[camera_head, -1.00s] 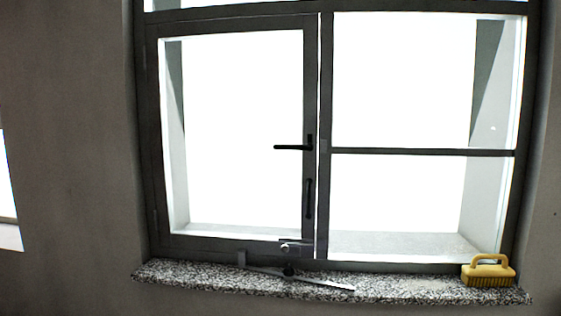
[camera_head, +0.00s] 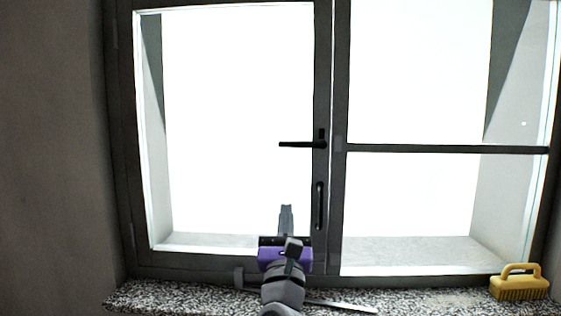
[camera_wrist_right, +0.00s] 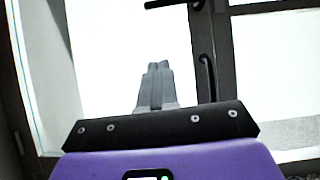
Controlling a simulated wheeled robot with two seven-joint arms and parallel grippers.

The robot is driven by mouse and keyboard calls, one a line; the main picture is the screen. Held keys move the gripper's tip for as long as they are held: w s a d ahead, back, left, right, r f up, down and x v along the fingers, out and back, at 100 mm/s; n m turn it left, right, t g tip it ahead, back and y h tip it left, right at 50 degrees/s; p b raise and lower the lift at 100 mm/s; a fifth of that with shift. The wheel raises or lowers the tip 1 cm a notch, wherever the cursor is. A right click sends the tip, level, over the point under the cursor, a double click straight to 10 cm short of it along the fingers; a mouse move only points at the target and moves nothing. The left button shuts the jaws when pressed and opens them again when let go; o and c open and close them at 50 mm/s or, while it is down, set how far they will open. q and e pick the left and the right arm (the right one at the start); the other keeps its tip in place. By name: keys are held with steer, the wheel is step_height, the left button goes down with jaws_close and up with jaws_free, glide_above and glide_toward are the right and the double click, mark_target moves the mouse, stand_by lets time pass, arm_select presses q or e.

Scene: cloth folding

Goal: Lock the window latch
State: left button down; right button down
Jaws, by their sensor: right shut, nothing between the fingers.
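The window's left sash has a black lever handle (camera_head: 303,144) on its right stile, its arm lying level and pointing left. It also shows at the top of the wrist view (camera_wrist_right: 172,4). Below it is a black vertical pull (camera_head: 319,205), also in the wrist view (camera_wrist_right: 207,78). My right gripper (camera_head: 286,208) is shut and empty, pointing up before the glass, left of the pull and below the lever. Its grey fingers show together in the wrist view (camera_wrist_right: 158,68). My left gripper is out of view.
A speckled stone sill (camera_head: 180,297) runs below the window. A yellow brush (camera_head: 520,284) stands at its right end. A thin flat metal bar (camera_head: 342,306) lies on the sill, partly hidden by my arm. A dark crossbar (camera_head: 440,149) divides the right pane.

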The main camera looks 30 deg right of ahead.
mark_target(301, 144)
steer(key=shift+h, duration=0.3)
steer(key=w+d+r+p, duration=0.1)
steer(key=w+r+p, duration=0.1)
steer(key=r, duration=0.1)
steer(key=w+d+r+p, duration=0.2)
steer(key=r, duration=0.1)
steer(key=w+d+r+p, duration=0.2)
steer(key=r, duration=0.2)
steer(key=shift+w, duration=0.4)
